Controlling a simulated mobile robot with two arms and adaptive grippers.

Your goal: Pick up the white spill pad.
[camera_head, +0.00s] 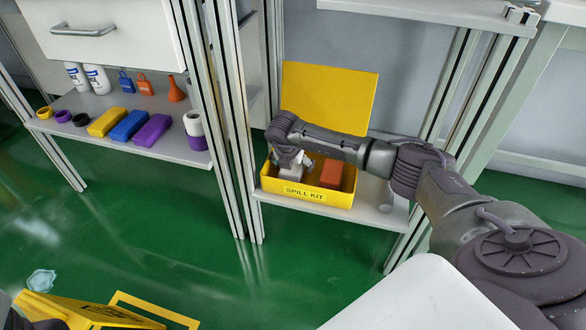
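The open yellow spill kit box (272,188) stands on a low grey shelf, its yellow lid (328,98) raised behind it. My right gripper (291,167) reaches down into the left part of the box. A white thing (290,177), likely the white spill pad, lies under and around its fingers. The fingers partly hide it, and I cannot tell whether they are closed on it. An orange-brown block (330,174) lies in the right part of the box. No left gripper can be made out; a dark shape at the bottom left corner is unclear.
Metal posts (241,150) stand left of the box. The left shelf (80,106) holds bottles, coloured blocks, small rings and an orange funnel (175,90). A pale blue spill (41,281) and a yellow sign (75,312) are on the green floor, which is otherwise mostly clear.

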